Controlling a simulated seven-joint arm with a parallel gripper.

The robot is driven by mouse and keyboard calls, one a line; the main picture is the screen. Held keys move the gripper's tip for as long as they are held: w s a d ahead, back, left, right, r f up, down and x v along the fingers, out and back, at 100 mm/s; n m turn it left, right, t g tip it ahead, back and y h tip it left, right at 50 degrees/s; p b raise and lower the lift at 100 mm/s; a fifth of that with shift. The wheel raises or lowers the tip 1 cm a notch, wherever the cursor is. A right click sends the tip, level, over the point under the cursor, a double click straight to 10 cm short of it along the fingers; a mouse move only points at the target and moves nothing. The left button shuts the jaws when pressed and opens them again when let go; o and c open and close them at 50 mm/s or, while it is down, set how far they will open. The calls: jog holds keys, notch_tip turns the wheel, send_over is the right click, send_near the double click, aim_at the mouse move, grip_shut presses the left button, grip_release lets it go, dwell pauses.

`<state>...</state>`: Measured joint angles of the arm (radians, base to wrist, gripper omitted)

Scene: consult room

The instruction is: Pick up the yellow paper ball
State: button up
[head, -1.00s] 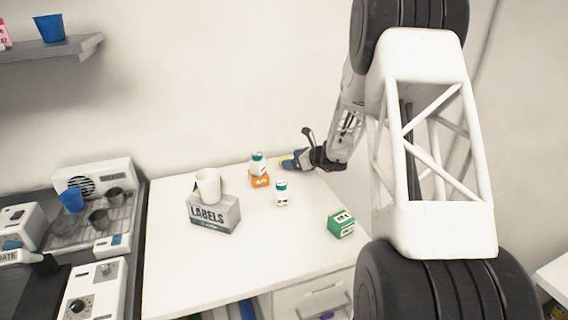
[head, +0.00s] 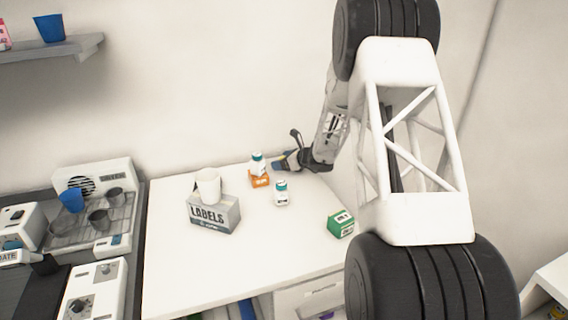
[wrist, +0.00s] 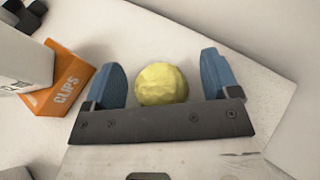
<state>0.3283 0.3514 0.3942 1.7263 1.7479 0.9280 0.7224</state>
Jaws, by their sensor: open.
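The yellow paper ball (wrist: 162,84) is a crumpled round ball on the white table top, seen in the wrist view. My gripper (wrist: 160,82) is open, with one blue finger on each side of the ball and a visible gap at both sides. In the head view my gripper (head: 283,162) is low at the back right of the table, beside the orange box. The ball cannot be made out in the head view, where my gripper covers that spot.
An orange clips box (wrist: 60,80) lies left of my gripper, with a white-and-teal bottle (head: 257,163) on it. Another bottle (head: 281,193), a green box (head: 340,223) and a labels box (head: 214,214) bearing a white cup (head: 208,186) stand nearby. The wall is close behind.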

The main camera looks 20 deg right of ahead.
dwell(0.3)
jog(key=c, duration=1)
jog(key=shift+r, duration=0.15)
jog(key=shift+r, duration=1.45)
jog(key=shift+s+r, duration=0.25)
jog(key=s+a, duration=0.1)
jog(key=s, duration=0.4)
jog(key=s+r, duration=0.1)
jog(key=s, duration=0.4)
jog(key=s+a, duration=0.1)
jog(key=s, duration=0.4)
jog(key=shift+s+a+r, duration=0.1)
jog(key=shift+a+r, duration=0.05)
jog(key=shift+a, duration=0.2)
